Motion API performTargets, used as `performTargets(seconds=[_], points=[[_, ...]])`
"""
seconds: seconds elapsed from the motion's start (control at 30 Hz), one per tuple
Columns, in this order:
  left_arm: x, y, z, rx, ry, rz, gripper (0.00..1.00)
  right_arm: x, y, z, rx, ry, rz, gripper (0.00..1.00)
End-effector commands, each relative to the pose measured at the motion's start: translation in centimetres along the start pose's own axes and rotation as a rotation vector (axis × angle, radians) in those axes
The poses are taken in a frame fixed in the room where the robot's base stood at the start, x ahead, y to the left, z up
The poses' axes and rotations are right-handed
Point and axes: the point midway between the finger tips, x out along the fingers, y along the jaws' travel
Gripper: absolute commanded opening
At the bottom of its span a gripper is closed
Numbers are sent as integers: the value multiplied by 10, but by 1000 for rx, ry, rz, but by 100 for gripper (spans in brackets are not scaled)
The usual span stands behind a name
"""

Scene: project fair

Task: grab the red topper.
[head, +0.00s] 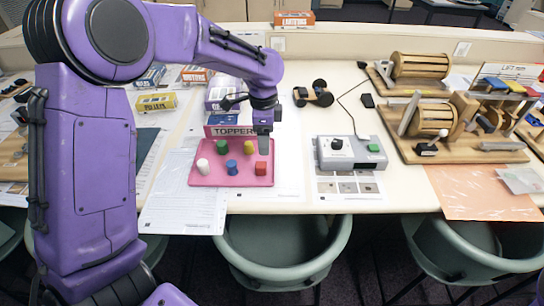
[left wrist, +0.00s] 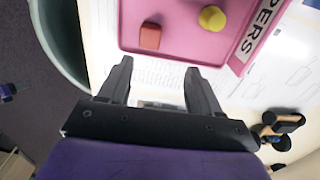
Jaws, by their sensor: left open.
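The red topper (head: 261,168) is a small red block standing at the right front corner of the pink tray (head: 205,180). In the left wrist view the red topper (left wrist: 150,36) sits near the tray's edge, ahead of the fingers and between their lines. My left gripper (head: 264,143) is above the tray's right side, just over the red topper in the picture, pointing down. Its two fingers (left wrist: 158,80) are apart with nothing between them. A gap shows between the fingers and the topper. My right gripper is in neither view.
On the tray stand a yellow topper (head: 248,147), a blue one (head: 232,167), a green one (head: 222,146) and a white one (head: 203,166). A sign (head: 228,131) stands at the tray's back. A grey control box (head: 350,153) is to the right. Chairs are below the table's front edge.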

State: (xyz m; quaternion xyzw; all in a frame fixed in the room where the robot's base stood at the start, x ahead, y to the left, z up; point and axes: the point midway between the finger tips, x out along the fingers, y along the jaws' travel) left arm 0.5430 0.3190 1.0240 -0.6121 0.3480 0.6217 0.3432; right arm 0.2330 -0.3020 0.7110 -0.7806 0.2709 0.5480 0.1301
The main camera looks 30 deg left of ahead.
Motion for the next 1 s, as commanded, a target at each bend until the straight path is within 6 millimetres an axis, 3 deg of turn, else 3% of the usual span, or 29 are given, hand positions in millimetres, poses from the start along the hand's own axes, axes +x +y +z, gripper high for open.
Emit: performTargets(seconds=[0.5, 0.8, 0.87, 0.97, 1.0], points=[[86, 1, 2, 1, -5, 7, 64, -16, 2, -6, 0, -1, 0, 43], [96, 0, 3, -1, -3, 4, 64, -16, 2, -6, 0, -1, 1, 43], [96, 0, 3, -1, -3, 4, 48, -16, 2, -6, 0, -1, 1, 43], [96, 0, 3, -1, -3, 4, 15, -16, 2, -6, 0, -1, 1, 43], [96, 0, 3, -1, -3, 4, 9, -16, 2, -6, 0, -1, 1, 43]])
